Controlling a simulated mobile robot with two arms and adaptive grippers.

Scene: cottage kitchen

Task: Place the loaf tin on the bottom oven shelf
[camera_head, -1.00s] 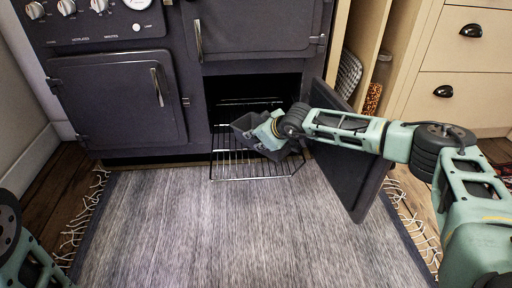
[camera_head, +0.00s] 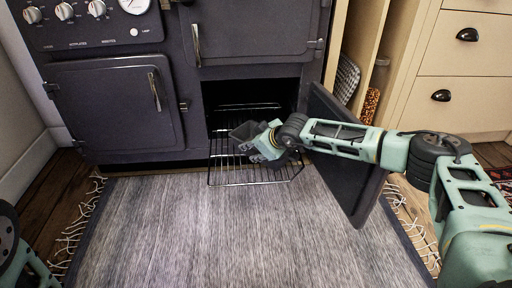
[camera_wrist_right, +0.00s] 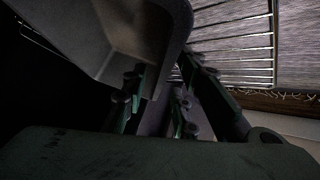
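The dark grey loaf tin (camera_head: 243,131) is at the mouth of the open lower oven, above the pulled-out wire shelf (camera_head: 232,183). My right gripper (camera_head: 262,146) is at the tin's near right side. In the right wrist view the tin (camera_wrist_right: 100,35) fills the upper left, and the fingers (camera_wrist_right: 165,95) appear shut on its wall near a corner. The tin looks tilted. I cannot tell whether its underside touches the shelf. Only part of my left arm shows at the left edge; its gripper is out of view.
The open oven door (camera_head: 345,150) stands to the right, close to my right forearm. The closed left oven door (camera_head: 115,105) and upper door (camera_head: 250,35) flank the opening. A grey rug (camera_head: 240,235) lies clear in front.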

